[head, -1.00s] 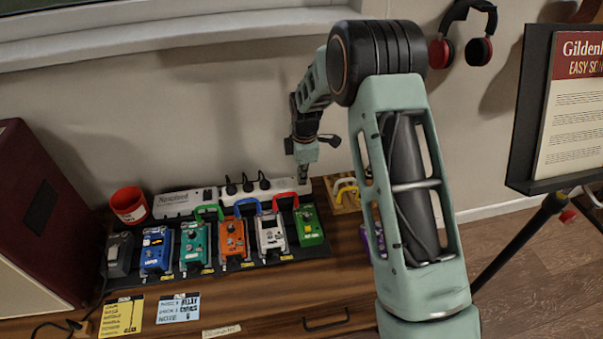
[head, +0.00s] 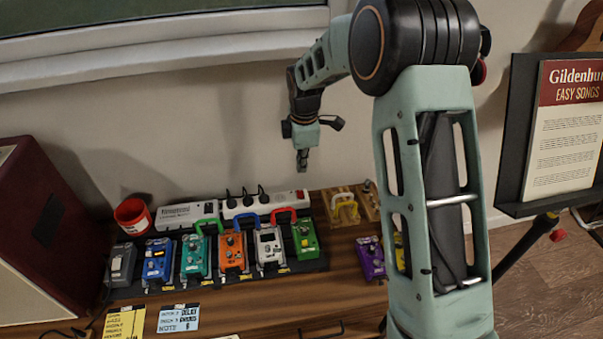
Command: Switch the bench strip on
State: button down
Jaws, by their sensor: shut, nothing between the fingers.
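The bench strip (head: 273,202) is a long white power strip at the back of the bench, behind the pedals. Several black plugs sit in it, and its cables run along it. A small red switch (head: 300,195) shows at its right end; I cannot tell its rocker position or whether it is lit. My gripper (head: 302,168) is shut and empty, pointing down above the strip's right end, with a small gap showing between the fingertips and the strip.
Several coloured pedals stand on a black board (head: 220,283) in front of the strip. A white box (head: 187,214) and a red cup (head: 132,215) are left of it. A wooden rack (head: 343,208) and a purple pedal (head: 371,259) are to the right. The wall is close behind.

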jog(key=shift+s+r, duration=0.1)
jog(key=shift+r, duration=0.6)
jog(key=shift+f, duration=0.1)
jog(key=w+b, duration=0.1)
jog(key=b, duration=0.4)
jog(key=shift+w+a+r+b, duration=0.1)
jog(key=shift+w+r+b, duration=0.05)
jog(key=shift+r+b, duration=0.2)
jog(key=shift+r, duration=0.1)
